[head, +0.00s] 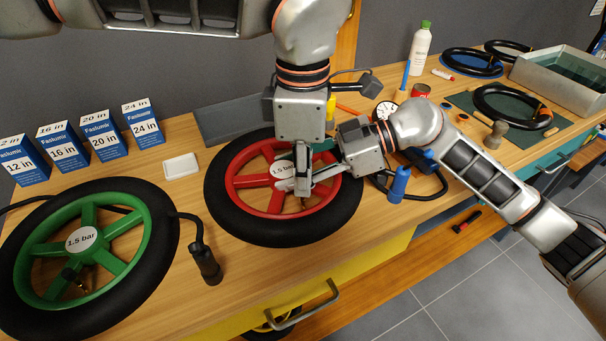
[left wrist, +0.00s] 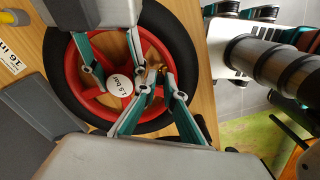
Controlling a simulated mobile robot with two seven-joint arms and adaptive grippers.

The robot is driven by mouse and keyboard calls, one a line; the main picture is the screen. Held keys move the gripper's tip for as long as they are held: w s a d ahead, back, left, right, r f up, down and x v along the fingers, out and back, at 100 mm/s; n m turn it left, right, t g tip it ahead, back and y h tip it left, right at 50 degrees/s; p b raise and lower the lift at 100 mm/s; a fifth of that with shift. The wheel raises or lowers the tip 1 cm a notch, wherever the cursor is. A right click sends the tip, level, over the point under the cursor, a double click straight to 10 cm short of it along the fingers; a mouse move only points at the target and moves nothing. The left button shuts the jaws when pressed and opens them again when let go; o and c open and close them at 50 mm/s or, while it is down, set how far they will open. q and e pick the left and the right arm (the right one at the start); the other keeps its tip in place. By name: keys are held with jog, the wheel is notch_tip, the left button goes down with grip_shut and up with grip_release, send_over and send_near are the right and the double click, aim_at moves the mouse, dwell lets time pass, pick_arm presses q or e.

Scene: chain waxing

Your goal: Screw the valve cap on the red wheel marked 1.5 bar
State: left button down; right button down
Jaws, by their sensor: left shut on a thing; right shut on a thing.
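The red wheel (head: 262,200) with its black tyre lies flat on the bench, its hub label reading 1.5 bar (head: 283,168). It also fills the middle of the left wrist view (left wrist: 80,88). My left gripper (head: 303,192) points down inside the rim. Its fingertips (left wrist: 152,78) close around a small brass-coloured piece, apparently the valve cap (left wrist: 152,72). The fingers partly hide the valve; I cannot tell whether the cap is seated on it. My right gripper (head: 290,182) reaches in from the right.
A green wheel (head: 80,240), also marked 1.5 bar, lies front left beside a black pump handle (head: 206,262). Boxes (head: 96,136) and a white block (head: 181,166) stand behind. A blue cylinder (head: 399,184) and black hose crowd the red wheel's right side.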

pick_arm(q)
jog(key=m, duration=0.3)
jog(key=shift+s+a+f+m, duration=0.1)
jog(key=shift+m, duration=0.3)
pick_arm(e)
jog(key=shift+d+f, duration=0.15)
jog(key=shift+f, duration=0.2)
pick_arm(q)
jog(key=m, duration=0.8)
jog(key=shift+m, duration=0.4)
jog(key=m, duration=0.4)
jog(key=c, duration=2.1)
grip_release()
jog(key=shift+c, duration=0.2)
jog(key=shift+r, duration=2.3)
